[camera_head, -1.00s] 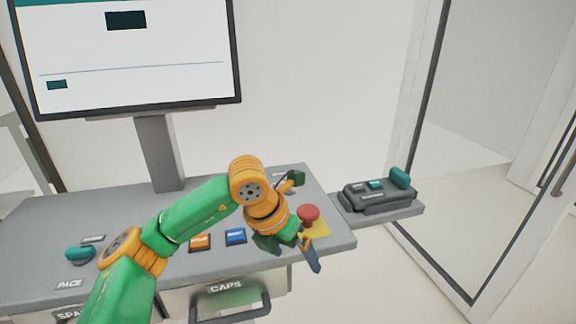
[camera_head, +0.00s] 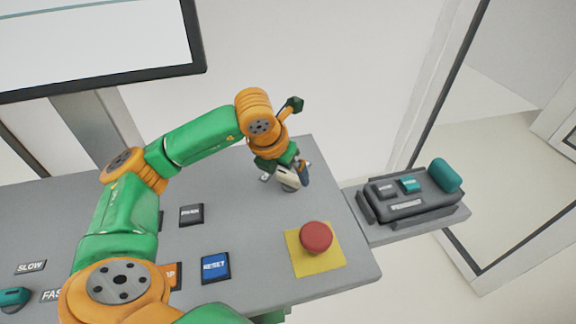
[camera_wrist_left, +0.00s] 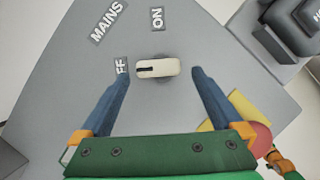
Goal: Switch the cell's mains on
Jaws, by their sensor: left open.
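The mains switch is a cream rotary knob (camera_wrist_left: 157,68) on the grey console top. Its dark pointer line lies at its left end in the left wrist view, near the partly covered OFF label (camera_wrist_left: 122,65). The ON label (camera_wrist_left: 157,18) and the MAINS label (camera_wrist_left: 108,22) are beside it. My left gripper (camera_wrist_left: 160,74) is open, its blue fingertips on either side of the knob with gaps. In the head view my left gripper (camera_head: 292,177) is low over the console's back right part and partly hides the knob.
A red mushroom button (camera_head: 316,237) on a yellow plate (camera_head: 300,262) stands in front of the gripper. A blue RESET button (camera_head: 215,266) is left of it. A dark pendant (camera_head: 415,200) rests on the side shelf (camera_head: 385,235). A monitor (camera_head: 95,75) stands behind.

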